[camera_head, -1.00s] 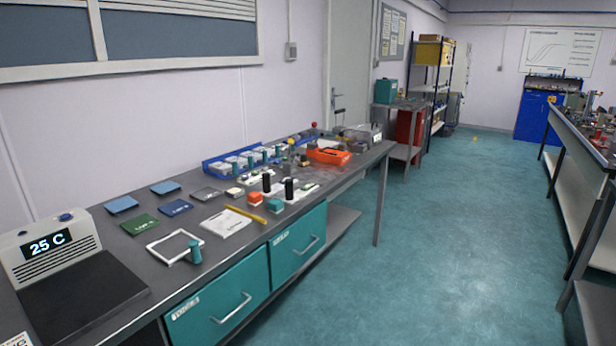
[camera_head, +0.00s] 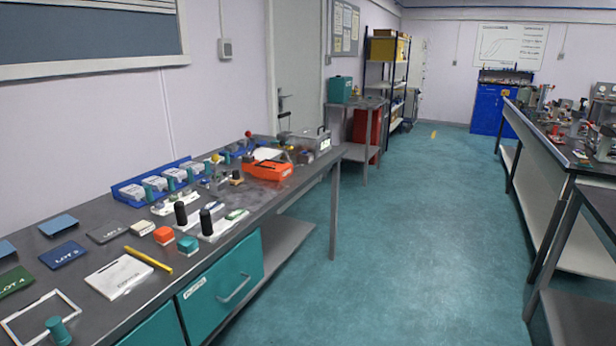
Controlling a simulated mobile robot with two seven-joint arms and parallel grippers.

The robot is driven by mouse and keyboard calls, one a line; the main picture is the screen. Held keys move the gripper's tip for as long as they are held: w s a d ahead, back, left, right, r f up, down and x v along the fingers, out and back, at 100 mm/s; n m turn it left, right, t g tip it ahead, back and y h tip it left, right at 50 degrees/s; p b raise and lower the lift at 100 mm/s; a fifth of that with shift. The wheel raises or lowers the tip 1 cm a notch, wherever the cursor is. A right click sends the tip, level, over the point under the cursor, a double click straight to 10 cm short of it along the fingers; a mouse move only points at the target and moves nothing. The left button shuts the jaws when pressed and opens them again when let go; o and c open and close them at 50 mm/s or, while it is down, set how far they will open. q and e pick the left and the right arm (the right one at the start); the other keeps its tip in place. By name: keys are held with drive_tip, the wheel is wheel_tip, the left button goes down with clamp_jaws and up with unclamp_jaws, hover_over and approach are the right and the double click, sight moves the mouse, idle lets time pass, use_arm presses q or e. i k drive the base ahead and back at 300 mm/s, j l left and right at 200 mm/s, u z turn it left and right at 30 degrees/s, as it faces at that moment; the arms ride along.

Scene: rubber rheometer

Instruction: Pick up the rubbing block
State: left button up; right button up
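I cannot tell for sure which thing is the rubbing block. Two small blocks stand near the front edge of the left bench (camera_head: 95,225): an orange block (camera_head: 164,235) with a pale top edge and a teal block (camera_head: 188,246). A small cream block (camera_head: 142,228) lies just left of the orange one. Behind and beside them, two black upright cylinders (camera_head: 181,213) stand on white plates. Neither of my grippers shows in the view, so nothing is seen held.
A yellow stick (camera_head: 148,259), a white card (camera_head: 118,276) and a white frame (camera_head: 42,318) lie nearer on the bench. An orange tray (camera_head: 267,170) and blue bins (camera_head: 157,186) stand farther back. The floor (camera_head: 400,240) between the benches is clear.

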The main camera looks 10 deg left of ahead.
sight(236, 180)
drive_tip(key=i+z, duration=0.25)
drive_tip(key=i, duration=1.05)
drive_tip(key=i+u, duration=0.2)
drive_tip(key=i, duration=0.2)
drive_tip(key=i+l+u, duration=0.2)
drive_tip(key=i, duration=0.15)
drive_tip(key=i+l+u, duration=0.2)
drive_tip(key=i, duration=0.15)
drive_tip(key=i+l+u, duration=0.2)
drive_tip(key=i+u, duration=0.2)
drive_tip(key=i+l+u, duration=0.35)
